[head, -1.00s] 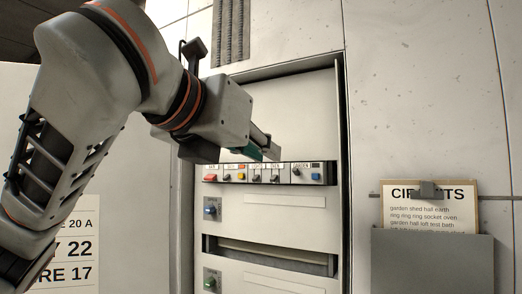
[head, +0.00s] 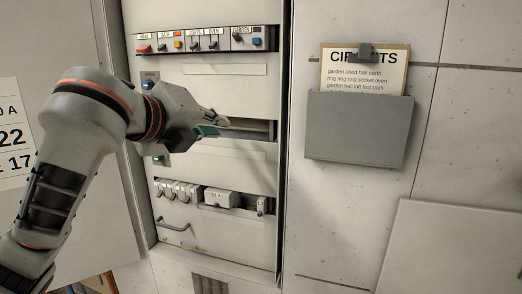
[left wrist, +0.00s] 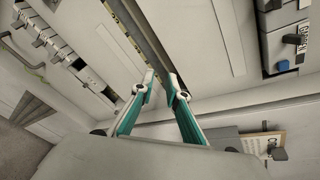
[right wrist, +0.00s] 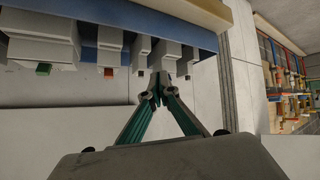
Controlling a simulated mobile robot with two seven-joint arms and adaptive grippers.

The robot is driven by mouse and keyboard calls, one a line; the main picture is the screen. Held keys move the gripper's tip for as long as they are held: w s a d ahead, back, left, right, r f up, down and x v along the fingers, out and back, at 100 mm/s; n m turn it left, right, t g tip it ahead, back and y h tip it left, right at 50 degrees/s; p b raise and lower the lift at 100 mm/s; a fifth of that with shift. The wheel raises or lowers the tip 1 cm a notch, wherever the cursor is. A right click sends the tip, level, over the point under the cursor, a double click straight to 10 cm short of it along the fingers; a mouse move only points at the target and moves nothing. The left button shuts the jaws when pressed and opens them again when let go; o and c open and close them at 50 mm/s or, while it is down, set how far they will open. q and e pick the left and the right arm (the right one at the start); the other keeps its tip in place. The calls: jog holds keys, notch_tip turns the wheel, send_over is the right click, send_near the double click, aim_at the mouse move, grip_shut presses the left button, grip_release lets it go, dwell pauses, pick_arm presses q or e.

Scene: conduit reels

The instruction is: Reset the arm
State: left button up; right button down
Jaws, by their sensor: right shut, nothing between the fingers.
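My left gripper (head: 211,122) reaches in from the left in front of the open cabinet, level with a long dark slot (head: 252,132). In the left wrist view its two teal fingers (left wrist: 162,92) stand apart with nothing between them, and the slot's rail runs just beyond the tips. I cannot tell whether they touch it. My right gripper (right wrist: 158,92) is not in the head view. In the right wrist view its fingertips meet and hold nothing. They are close below a row of grey blocks (right wrist: 110,45); contact is unclear.
The cabinet has a switch row (head: 200,40) above, and breakers (head: 180,190) and a bent handle (head: 174,226) below. A grey document holder (head: 358,130) with a circuits card (head: 362,72) hangs to the right. A grey panel (head: 455,245) stands lower right. Coloured items (right wrist: 290,85) fill shelves.

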pick_arm(q)
jog(key=s+a+f+n+g+y, duration=0.1)
jog(key=a+f+n, duration=0.3)
jog(key=f, duration=0.6)
jog(key=s+a+f+n+y, duration=0.1)
jog(key=a+f+n+y, duration=0.3)
jog(key=f, duration=0.7)
jog(key=s+a+f+n+g+h, duration=0.1)
jog(key=a+f+n, duration=0.1)
jog(key=f+n, duration=0.6)
jog(key=s+a+f+n+g+y, duration=0.2)
jog(key=s+a+f+n+y, duration=0.15)
jog(key=s+a+f, duration=0.65)
jog(key=s+a+f+n+g+y, duration=0.3)
jog(key=s+a+f, duration=0.4)
jog(key=s+f, duration=0.55)
jog(key=d+f+n+t+h, duration=0.3)
jog(key=d+f+h, duration=0.4)
jog(key=d+f, duration=0.7)
notch_tip(320, 180, down, 3)
jog(key=shift+r+n+t, duration=0.2)
jog(key=shift+n+t, duration=0.2)
jog(key=shift+n, duration=0.35)
